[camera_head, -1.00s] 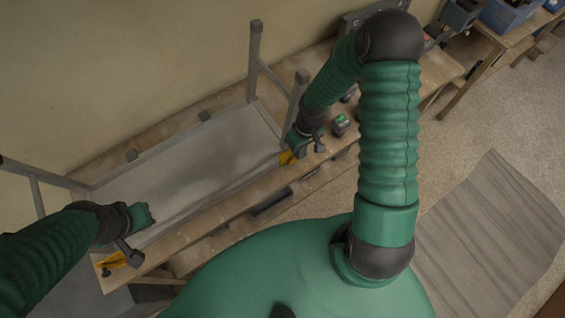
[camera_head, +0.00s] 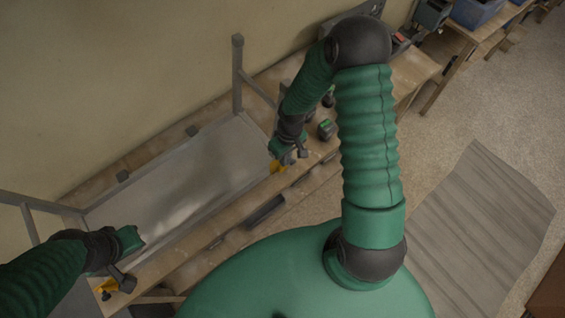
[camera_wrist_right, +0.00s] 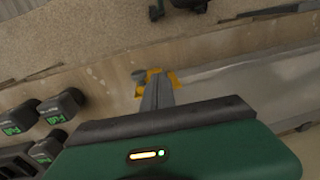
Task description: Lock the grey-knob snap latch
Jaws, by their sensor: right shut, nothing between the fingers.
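The yellow snap latch (camera_wrist_right: 172,79) with its grey knob (camera_wrist_right: 138,76) sits on the wooden bench edge in the right wrist view. Its yellow part also shows in the head view (camera_head: 278,168). My right gripper (camera_wrist_right: 157,84) is shut with nothing between its fingers. Its tips lie over the yellow latch, just beside the knob; I cannot tell if they touch it. The fingers hide part of the latch. My left gripper (camera_head: 123,282) is at the lower left, close to another yellow latch (camera_head: 106,289). Its jaw opening is not clear.
A plaster-grey panel (camera_head: 180,185) lies on the bench between grey posts. Green-and-black tool pieces (camera_wrist_right: 62,106) stand beside the right gripper. A striped mat (camera_head: 480,230) lies on the floor at right. A blue bin (camera_head: 475,10) is at the back.

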